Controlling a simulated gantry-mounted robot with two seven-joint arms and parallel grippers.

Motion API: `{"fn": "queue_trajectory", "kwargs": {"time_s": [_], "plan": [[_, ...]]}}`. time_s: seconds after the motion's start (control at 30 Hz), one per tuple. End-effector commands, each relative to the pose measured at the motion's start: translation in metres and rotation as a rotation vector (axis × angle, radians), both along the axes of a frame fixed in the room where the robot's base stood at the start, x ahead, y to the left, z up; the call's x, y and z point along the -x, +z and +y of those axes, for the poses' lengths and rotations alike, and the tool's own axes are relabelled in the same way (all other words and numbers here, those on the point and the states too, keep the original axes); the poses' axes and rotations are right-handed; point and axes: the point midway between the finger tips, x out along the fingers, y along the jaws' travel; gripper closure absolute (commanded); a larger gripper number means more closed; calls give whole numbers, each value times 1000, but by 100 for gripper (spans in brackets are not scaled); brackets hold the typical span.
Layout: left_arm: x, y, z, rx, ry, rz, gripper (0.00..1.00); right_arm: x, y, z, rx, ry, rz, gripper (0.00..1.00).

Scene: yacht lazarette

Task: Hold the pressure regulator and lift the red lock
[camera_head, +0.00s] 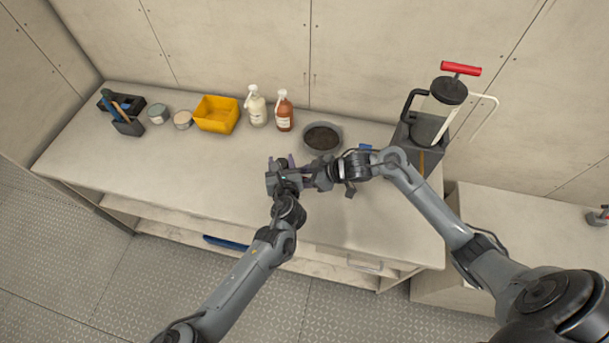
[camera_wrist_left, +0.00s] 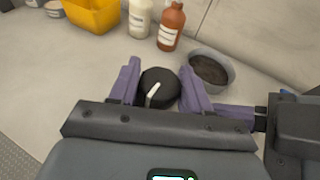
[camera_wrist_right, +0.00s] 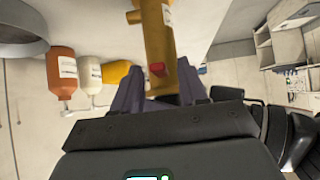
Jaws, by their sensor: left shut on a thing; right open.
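The pressure regulator shows in the right wrist view as a brass-yellow body (camera_wrist_right: 157,38) with a white label. Its black round knob (camera_wrist_left: 160,88) with a white pointer shows in the left wrist view. My left gripper (camera_wrist_left: 158,72) is shut on the regulator, one purple finger on each side of the knob. The small red lock (camera_wrist_right: 157,69) sticks out from the body, between the fingertips of my open right gripper (camera_wrist_right: 158,80). I cannot tell whether the fingers touch it. In the head view the two grippers meet over the bench and hide most of the regulator.
On the bench (camera_head: 190,165) stand a yellow bin (camera_head: 217,114), a white bottle (camera_head: 256,108), a brown bottle (camera_head: 284,112) and a grey bowl (camera_head: 338,125) behind the grippers. A pump with a red handle (camera_head: 461,69) stands right. The bench's front left is clear.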

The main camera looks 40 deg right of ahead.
Motion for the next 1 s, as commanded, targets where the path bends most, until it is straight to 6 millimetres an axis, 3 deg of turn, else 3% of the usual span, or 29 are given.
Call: {"fn": "queue_trajectory", "kwargs": {"time_s": [0.27,0.7,1.0], "plan": [[1,-3,1,-4,0,3,95,10,9,-8,1,0,-1,57],[1,-3,1,-4,0,3,95,56,59,-40,5,1,-1,57],[1,-3,1,-4,0,3,95,73,77,-51,1,1,0,57]]}}
